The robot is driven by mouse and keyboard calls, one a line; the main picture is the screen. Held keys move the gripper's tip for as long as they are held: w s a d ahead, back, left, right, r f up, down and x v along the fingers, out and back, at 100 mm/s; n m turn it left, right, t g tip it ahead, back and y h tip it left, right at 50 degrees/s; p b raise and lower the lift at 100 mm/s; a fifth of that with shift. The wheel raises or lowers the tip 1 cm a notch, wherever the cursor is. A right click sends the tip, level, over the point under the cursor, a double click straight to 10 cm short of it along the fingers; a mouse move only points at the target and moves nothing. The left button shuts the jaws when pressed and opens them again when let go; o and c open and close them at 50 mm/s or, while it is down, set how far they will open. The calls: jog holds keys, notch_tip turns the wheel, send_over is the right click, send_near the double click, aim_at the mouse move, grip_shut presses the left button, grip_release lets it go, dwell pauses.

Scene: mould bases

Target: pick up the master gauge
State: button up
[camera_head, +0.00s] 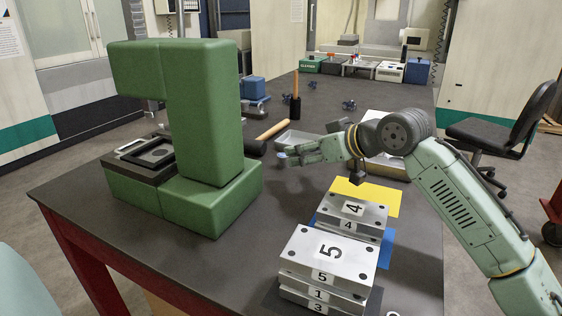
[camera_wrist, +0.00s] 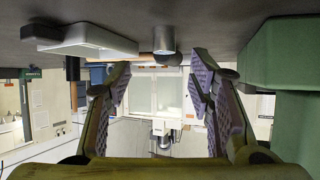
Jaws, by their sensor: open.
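A small grey metal cylinder (camera_wrist: 164,40), which looks like the master gauge, stands on the table in the upside-down wrist view. It lies ahead of my open fingers, roughly centred between them and nearer the table. My gripper (camera_wrist: 160,84) is empty, with both ridged finger pads apart. In the head view my gripper (camera_head: 284,158) is low over the table, pointing left towards the green press. The gauge is hard to make out there, being small and close to the fingertips.
A green press (camera_head: 208,115) stands left of my gripper. A pale tray (camera_wrist: 88,40) is beside the cylinder. A mallet (camera_head: 276,130) lies behind. Numbered mould blocks (camera_head: 328,250) are stacked in front, by a yellow mat (camera_head: 385,193). Dark table (camera_head: 225,265) is clear at front left.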

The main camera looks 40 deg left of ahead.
aim_at(285, 156)
jog(key=shift+x, duration=0.85)
jog(key=x, duration=0.1)
jog(key=p+x, duration=0.1)
jog(key=x, duration=0.2)
jog(key=shift+s+a, duration=0.2)
jog(key=shift+s, duration=0.1)
jog(key=shift+w+a+f, duration=0.1)
jog(key=shift+a+f, duration=0.2)
jog(key=shift+a, duration=0.1)
jog(key=shift+c, duration=0.5)
grip_shut()
